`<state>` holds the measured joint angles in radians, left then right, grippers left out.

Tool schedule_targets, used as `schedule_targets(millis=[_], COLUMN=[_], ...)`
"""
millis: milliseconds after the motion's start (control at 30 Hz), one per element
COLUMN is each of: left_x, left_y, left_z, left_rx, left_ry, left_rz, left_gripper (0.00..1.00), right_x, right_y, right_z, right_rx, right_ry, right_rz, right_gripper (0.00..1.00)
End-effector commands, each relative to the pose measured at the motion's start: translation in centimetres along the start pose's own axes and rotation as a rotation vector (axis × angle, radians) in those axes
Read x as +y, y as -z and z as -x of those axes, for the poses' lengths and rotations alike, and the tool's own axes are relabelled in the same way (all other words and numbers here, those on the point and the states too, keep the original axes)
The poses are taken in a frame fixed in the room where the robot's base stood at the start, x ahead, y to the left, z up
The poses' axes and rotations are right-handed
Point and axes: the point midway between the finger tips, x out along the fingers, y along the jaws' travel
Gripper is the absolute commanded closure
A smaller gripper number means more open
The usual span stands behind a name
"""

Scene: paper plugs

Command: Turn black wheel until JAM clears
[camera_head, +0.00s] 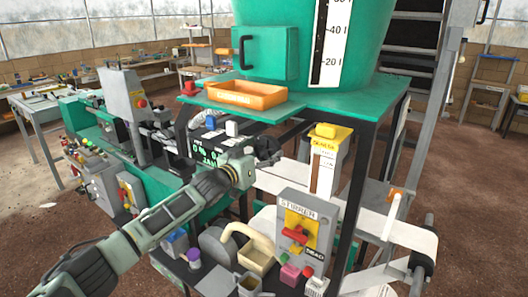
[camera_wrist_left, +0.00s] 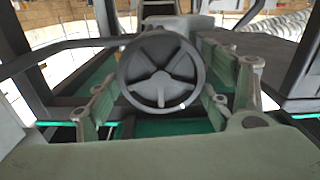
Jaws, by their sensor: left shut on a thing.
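The black wheel (camera_wrist_left: 160,72), with three spokes, fills the middle of the left wrist view, between the fingers of my left gripper (camera_wrist_left: 163,100). The gripper is shut on its rim. In the head view my left gripper (camera_head: 254,162) reaches in from the left to the dark wheel (camera_head: 267,148), which it partly hides. A dark display (camera_head: 206,150) with green characters is just left of the gripper; its lower line seems to read JAM, partly covered by my arm. My right gripper is in neither view.
A green tank (camera_head: 310,45) and its green shelf with an orange tray (camera_head: 245,95) stand above the wheel. A grey STIRRER box (camera_head: 302,232) is to the lower right.

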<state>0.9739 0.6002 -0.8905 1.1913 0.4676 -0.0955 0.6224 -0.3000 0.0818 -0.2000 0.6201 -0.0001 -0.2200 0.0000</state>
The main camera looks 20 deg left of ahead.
Motion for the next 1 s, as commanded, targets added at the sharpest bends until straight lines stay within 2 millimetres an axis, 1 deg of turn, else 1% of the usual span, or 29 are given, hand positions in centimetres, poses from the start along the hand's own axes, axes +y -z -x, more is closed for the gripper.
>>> schedule_targets(millis=[33,100,400,567,767,833,1000], left_x=[-0.1,-0.1,-0.2,-0.1,-0.2,-0.1,-0.1], left_y=[0.0,0.0,0.1,0.3,0.3,0.2,-0.4], left_z=[0.0,0.0,0.0,0.0,0.0,0.0,0.0], left_rx=[0.0,-0.001,-0.001,-0.001,-0.001,-0.001,0.002], left_ry=[0.002,0.002,0.003,0.003,0.004,0.004,0.002], left_rz=[0.0,0.0,0.008,0.107,0.337,0.498,0.934], left_gripper=[0.47,0.53,0.54,0.54,0.54,0.54,0.54], right_x=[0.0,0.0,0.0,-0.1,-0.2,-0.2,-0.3], right_y=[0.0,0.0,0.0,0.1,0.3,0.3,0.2], right_z=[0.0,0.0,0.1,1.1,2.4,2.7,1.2], right_rx=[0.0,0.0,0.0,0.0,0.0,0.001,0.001], right_ry=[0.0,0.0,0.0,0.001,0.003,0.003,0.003], right_rz=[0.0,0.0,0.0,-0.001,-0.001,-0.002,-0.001], right_gripper=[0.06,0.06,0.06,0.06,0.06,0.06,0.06])
